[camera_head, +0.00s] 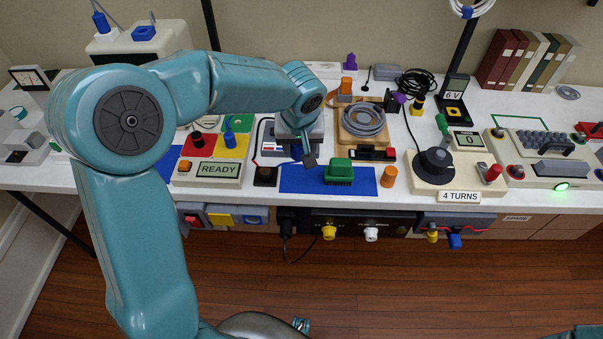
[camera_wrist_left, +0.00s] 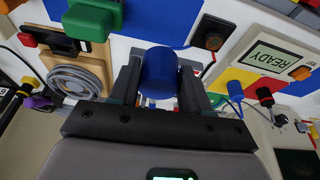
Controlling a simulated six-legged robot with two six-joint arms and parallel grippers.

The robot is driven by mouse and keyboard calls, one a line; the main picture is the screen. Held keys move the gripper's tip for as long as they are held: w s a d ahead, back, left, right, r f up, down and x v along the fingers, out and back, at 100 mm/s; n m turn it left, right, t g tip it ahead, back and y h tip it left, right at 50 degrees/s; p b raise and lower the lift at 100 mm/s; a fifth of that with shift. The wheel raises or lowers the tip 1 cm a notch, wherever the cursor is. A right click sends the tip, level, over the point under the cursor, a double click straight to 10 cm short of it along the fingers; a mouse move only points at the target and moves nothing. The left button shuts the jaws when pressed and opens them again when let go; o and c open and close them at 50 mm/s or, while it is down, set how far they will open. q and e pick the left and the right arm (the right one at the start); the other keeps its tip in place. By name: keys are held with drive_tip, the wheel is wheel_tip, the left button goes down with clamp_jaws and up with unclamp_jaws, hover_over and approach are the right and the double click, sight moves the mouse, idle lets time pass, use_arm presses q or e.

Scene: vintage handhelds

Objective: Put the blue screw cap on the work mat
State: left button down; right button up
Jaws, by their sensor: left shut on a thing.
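My left gripper (camera_head: 309,158) hangs at the back edge of the blue work mat (camera_head: 298,181). In the left wrist view its two dark fingers are shut on the blue screw cap (camera_wrist_left: 158,72), one on each side. The mat (camera_wrist_left: 160,18) shows beyond the cap in the wrist view. I cannot tell whether the cap touches the mat. My right gripper is not in view.
A green block (camera_head: 339,171) occupies the mat's right part, and an orange cylinder (camera_head: 389,176) stands at its right edge. The mat's left part looks bare.

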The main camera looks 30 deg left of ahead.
use_arm(q)
wheel_tip(320, 180, down, 9)
drive_tip(key=shift+s+r+b, duration=0.1)
drive_tip(key=shift+b, duration=0.5)
drive_tip(key=shift+f, duration=0.2)
drive_tip(key=shift+f, duration=0.15)
drive_tip(key=c, duration=0.5)
unclamp_jaws()
drive_tip(key=shift+r, duration=0.2)
